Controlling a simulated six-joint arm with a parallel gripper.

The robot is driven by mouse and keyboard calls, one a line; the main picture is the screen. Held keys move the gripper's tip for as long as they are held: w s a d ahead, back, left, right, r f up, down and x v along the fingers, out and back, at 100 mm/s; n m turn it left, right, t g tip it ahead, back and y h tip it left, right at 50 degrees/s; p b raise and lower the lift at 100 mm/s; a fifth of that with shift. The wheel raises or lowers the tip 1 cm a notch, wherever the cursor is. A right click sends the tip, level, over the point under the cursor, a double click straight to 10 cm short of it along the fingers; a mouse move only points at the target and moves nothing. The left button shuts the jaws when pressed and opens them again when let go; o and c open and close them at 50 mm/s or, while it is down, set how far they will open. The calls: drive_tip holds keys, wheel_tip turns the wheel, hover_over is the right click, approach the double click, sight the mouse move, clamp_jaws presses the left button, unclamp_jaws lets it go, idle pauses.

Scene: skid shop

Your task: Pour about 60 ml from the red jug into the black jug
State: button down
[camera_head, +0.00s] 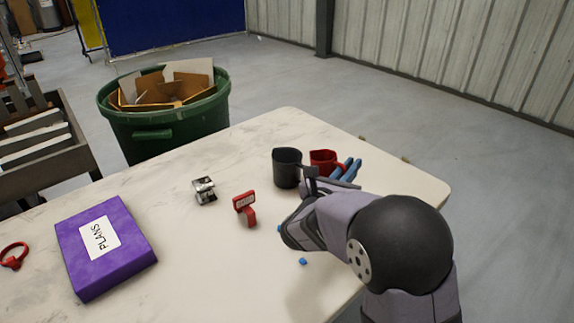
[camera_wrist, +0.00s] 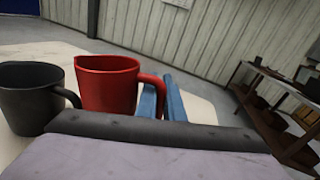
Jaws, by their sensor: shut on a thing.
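The black jug (camera_head: 286,168) stands upright on the white table. The red jug (camera_head: 323,160) is just right of it, partly hidden behind my arm. In the wrist view the black jug (camera_wrist: 30,98) is at the left edge and the red jug (camera_wrist: 107,84) is beside it, with its handle to the right. My gripper (camera_head: 347,170) has blue fingers, shut at the red jug's handle; they also show in the wrist view (camera_wrist: 160,98). The red jug looks nearly upright. Its contents, and whether it touches the table, cannot be seen.
A red tool (camera_head: 245,207), a small metal part (camera_head: 204,190) and a purple box (camera_head: 104,247) lie left on the table (camera_head: 180,245). A small blue piece (camera_head: 303,261) lies near my arm. A green bin (camera_head: 165,130) stands beyond the table edge.

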drive_tip(key=shift+s+d+f+m+b, duration=0.15)
drive_tip(key=shift+f+m+b, duration=0.2)
drive_tip(key=shift+f+b, duration=0.6)
drive_tip(key=shift+s+d+f+m+b, duration=0.1)
drive_tip(key=shift+d+f+m+b, duration=0.15)
drive_tip(key=shift+f+b, duration=0.75)
drive_tip(key=shift+s+d+f+m+b, duration=0.15)
drive_tip(key=shift+f+m+b, duration=0.25)
drive_tip(key=shift+b, duration=1.1)
